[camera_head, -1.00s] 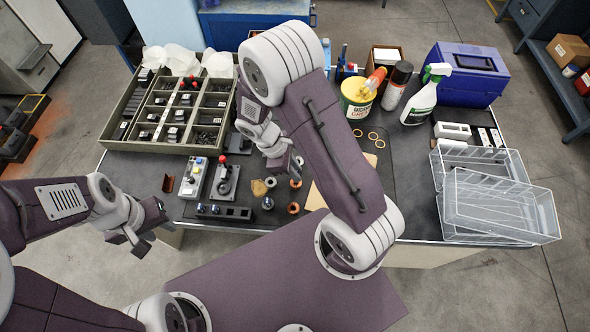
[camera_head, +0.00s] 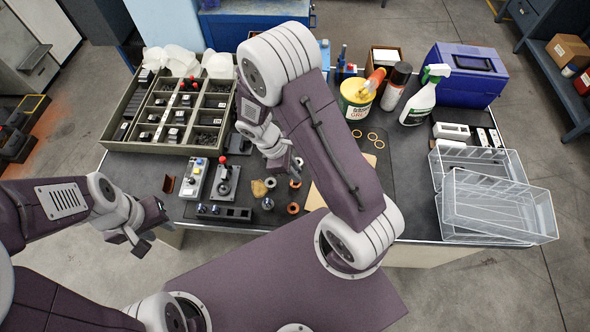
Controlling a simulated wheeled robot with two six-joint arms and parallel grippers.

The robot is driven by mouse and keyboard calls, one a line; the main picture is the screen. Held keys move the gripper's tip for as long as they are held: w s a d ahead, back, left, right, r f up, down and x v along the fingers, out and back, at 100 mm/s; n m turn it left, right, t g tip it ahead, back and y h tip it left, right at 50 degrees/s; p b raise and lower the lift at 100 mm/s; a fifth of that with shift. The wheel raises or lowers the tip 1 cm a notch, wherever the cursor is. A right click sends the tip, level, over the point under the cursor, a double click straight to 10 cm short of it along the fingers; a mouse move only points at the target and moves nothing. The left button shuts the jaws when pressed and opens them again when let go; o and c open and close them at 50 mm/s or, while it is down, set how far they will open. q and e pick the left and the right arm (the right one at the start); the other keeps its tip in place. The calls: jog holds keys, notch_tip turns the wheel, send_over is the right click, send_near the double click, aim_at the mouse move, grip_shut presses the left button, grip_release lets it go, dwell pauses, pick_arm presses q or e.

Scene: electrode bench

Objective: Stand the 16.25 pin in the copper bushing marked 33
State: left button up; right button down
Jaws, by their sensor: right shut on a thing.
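A small copper-coloured bushing (camera_head: 293,208) stands on the bench top near its front edge. A second small copper-coloured part (camera_head: 295,184) stands just behind it, below my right gripper. The markings on both are too small to read. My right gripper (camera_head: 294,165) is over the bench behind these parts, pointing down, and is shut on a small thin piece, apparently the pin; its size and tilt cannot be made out. My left gripper (camera_head: 142,240) hangs off the front left of the bench, away from the parts; its jaws appear apart and empty.
A divided parts tray (camera_head: 122,140) stands at the back left. A joystick box (camera_head: 224,182) and a dark block with holes (camera_head: 224,212) are left of the bushings. A grease tin (camera_head: 355,98), spray bottle (camera_head: 420,100) and clear bins (camera_head: 497,205) are on the right.

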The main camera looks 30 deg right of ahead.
jog(key=shift+f+b, duration=1.3)
jog(key=shift+f, duration=0.6)
jog(key=c, duration=1.2)
grip_release()
jog(key=shift+c, duration=0.2)
jog(key=p+v, duration=0.1)
jog(key=v, duration=0.8)
